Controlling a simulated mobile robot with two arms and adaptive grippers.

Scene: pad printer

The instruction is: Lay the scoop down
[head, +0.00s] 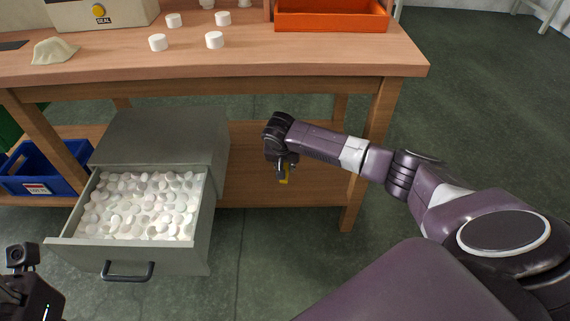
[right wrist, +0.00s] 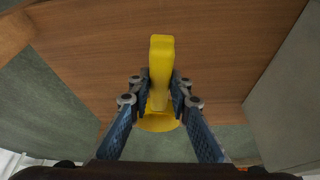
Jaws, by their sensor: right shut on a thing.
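My right gripper (head: 283,168) is shut on the yellow scoop (head: 284,179), held in the air under the bench's front edge, right of the open drawer. In the right wrist view the scoop's handle (right wrist: 161,75) stands between the fingers of the right gripper (right wrist: 159,88). Its rounded yellow bowl (right wrist: 158,123) shows behind the fingertips, partly hidden by them. The bench's wooden lower shelf (right wrist: 215,40) lies beyond the scoop, with a gap between them in the head view. Part of my left gripper (head: 25,285) shows at the lower left corner; its fingers cannot be made out.
The grey drawer (head: 207,205) is pulled out and full of white round pieces. A blue bin (head: 50,181) sits on the shelf at left. On the bench top (head: 300,60) are white caps, an orange tray (head: 330,22) and a crumpled cloth-like piece.

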